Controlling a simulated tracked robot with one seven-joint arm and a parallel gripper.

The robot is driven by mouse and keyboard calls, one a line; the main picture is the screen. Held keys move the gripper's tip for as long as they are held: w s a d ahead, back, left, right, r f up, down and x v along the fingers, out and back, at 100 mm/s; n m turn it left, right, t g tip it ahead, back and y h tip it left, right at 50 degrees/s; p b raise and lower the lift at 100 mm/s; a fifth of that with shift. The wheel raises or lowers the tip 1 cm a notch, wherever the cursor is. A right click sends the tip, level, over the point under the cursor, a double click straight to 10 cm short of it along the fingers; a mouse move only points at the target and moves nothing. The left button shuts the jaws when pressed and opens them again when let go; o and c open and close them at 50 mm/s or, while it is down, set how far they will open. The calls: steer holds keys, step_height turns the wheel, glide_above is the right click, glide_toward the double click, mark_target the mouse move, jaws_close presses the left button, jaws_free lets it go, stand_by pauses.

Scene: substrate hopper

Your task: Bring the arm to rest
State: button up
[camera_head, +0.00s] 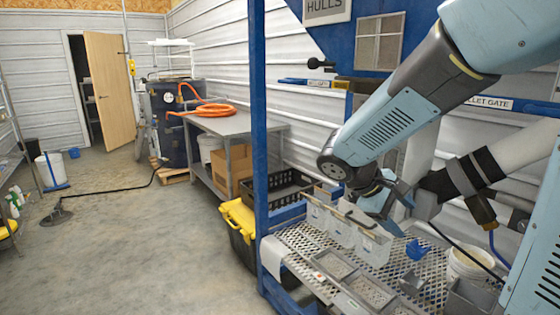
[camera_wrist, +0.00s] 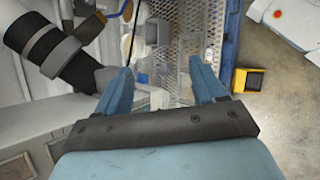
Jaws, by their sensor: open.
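My gripper (camera_wrist: 162,82) shows in the wrist view with its two blue fingers spread apart. It is open, and I see nothing held between the fingers. The metal mesh shelf (camera_wrist: 186,30) of the hopper frame lies beyond the fingertips. In the head view my arm reaches from the upper right down toward the mesh shelf (camera_head: 297,238). My gripper (camera_head: 385,200) there is above the shelf, close to the grey-white bins, and partly hidden by the wrist.
Grey-white bins (camera_head: 340,228), shallow trays (camera_head: 368,292), a blue scoop (camera_head: 418,250) and a white bucket (camera_head: 470,268) crowd the shelf. A blue post (camera_head: 259,120) stands at its left. A yellow-lidded tote (camera_head: 238,218) sits beside it. The concrete floor (camera_head: 140,240) at left is mostly free.

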steer(key=s+a+r+m+t+y, duration=0.1)
steer(key=s+r+m+t+y, duration=0.1)
steer(key=s, duration=0.4)
steer(key=s+a+r+m+t+y, duration=0.2)
steer(key=s+r+m+t+y, duration=0.1)
steer(key=s+r+m+y, duration=0.2)
steer(key=shift+s+a+r+m+y, duration=0.15)
steer(key=shift+s+r+m+y, duration=0.15)
steer(key=shift+s+y, duration=0.6)
steer(key=shift+w, duration=0.25)
steer(key=shift+c, duration=0.3)
